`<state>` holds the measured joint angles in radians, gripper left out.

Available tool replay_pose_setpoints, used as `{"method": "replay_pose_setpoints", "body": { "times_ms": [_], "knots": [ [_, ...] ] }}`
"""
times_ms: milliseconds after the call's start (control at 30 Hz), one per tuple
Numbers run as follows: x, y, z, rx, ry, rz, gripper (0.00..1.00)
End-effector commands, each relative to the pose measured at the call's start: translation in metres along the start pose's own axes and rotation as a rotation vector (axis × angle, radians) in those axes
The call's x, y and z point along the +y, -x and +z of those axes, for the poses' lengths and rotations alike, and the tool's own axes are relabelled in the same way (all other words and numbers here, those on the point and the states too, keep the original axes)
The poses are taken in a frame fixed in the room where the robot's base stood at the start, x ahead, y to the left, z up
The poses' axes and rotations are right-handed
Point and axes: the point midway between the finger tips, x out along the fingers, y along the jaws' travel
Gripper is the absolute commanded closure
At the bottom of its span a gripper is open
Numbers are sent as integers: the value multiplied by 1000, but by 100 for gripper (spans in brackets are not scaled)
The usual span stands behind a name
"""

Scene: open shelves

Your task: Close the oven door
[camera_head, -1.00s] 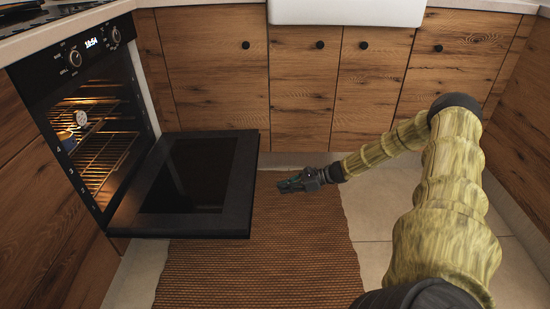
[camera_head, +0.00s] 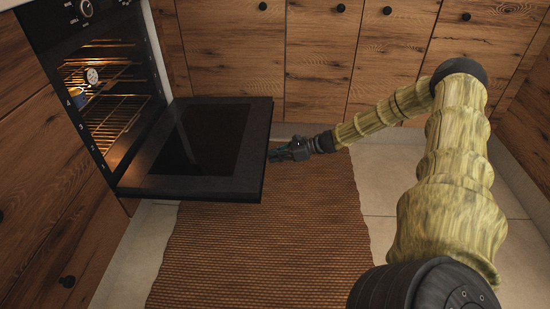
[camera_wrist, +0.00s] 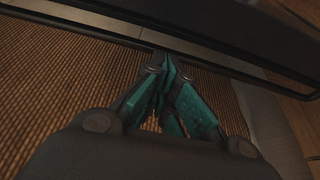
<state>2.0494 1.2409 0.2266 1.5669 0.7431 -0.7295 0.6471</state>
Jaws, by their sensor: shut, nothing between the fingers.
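The oven (camera_head: 52,26) stands at the left with its inside lit. Its door (camera_head: 245,140) is folded down, about level, with a dark glass panel in the middle. My gripper (camera_head: 272,155) is shut and empty, just right of the door's outer edge and low over the mat. In the wrist view the closed teal fingers (camera_wrist: 170,72) point at the dark door edge (camera_wrist: 225,62), very close to it. I cannot tell whether they touch it or reach under it.
Wire racks (camera_head: 115,112) and a round dial (camera_head: 92,76) show inside the oven. A brown woven mat (camera_head: 270,250) covers the floor in front. Wooden cabinets (camera_head: 325,60) close off the back. Pale floor tiles (camera_head: 385,175) lie free at the right.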

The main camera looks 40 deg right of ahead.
Motion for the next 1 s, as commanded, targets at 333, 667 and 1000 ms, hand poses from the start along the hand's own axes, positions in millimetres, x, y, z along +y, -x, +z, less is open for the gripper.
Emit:
{"method": "replay_pose_setpoints", "body": {
  "times_ms": [333, 667, 1000],
  "knots": [
    [0, 4, 14, 0, 1, -1, 100],
    [0, 5, 14, -1, -1, 0, 100],
    [0, 7, 20, 5, 0, 0, 100]
  ]
}}
